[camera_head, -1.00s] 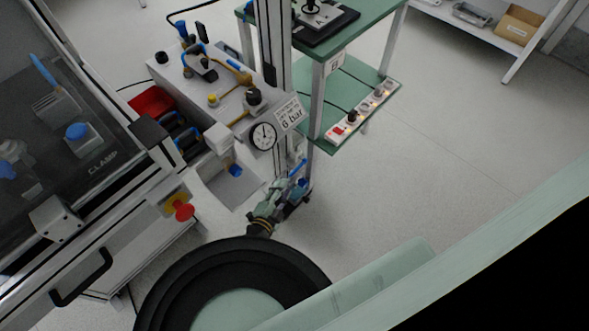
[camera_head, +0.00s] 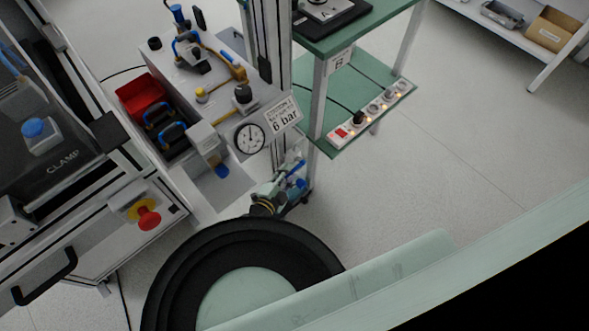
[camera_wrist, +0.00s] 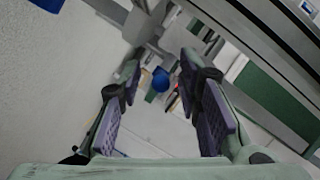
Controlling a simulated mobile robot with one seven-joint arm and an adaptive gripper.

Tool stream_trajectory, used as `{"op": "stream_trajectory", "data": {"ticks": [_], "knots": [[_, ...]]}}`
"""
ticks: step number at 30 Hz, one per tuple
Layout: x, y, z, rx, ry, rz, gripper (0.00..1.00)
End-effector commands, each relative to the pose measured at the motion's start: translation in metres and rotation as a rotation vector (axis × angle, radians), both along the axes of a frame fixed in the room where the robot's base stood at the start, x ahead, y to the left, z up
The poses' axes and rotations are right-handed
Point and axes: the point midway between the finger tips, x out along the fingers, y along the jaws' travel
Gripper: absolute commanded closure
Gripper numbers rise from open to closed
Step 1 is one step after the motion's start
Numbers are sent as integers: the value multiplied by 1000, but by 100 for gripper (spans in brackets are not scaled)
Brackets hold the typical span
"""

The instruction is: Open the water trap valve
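A blue knob (camera_head: 222,171) sits at the lower end of a pale grey block (camera_head: 205,140) on the front of the grey pneumatic unit, left of the pressure gauge (camera_head: 250,138). I take it for the water trap valve. In the wrist view a round blue knob (camera_wrist: 160,81) shows beyond the fingertips, roughly between them; it looks like the same knob. My gripper (camera_wrist: 160,98) is open, its two purple-padded fingers wide apart with nothing between the pads. In the head view my gripper (camera_head: 292,178) is small and partly hidden, to the right of the blue knob and apart from it.
A red emergency button (camera_head: 149,218) and a black door handle (camera_head: 45,277) are on the machine at left. A red bin (camera_head: 141,95) stands beside the unit. A metal post and a green bench (camera_head: 365,40) with a power strip (camera_head: 372,115) stand behind. Floor at right is clear.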

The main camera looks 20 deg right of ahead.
Motion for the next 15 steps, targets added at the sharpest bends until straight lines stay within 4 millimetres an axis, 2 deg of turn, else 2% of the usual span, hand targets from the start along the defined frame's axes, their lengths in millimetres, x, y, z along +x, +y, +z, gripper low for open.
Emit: {"op": "stream_trajectory", "data": {"ticks": [11,15], "knots": [[1,1,0,0,0,0,69],[1,1,0,0,0,0,79]]}}
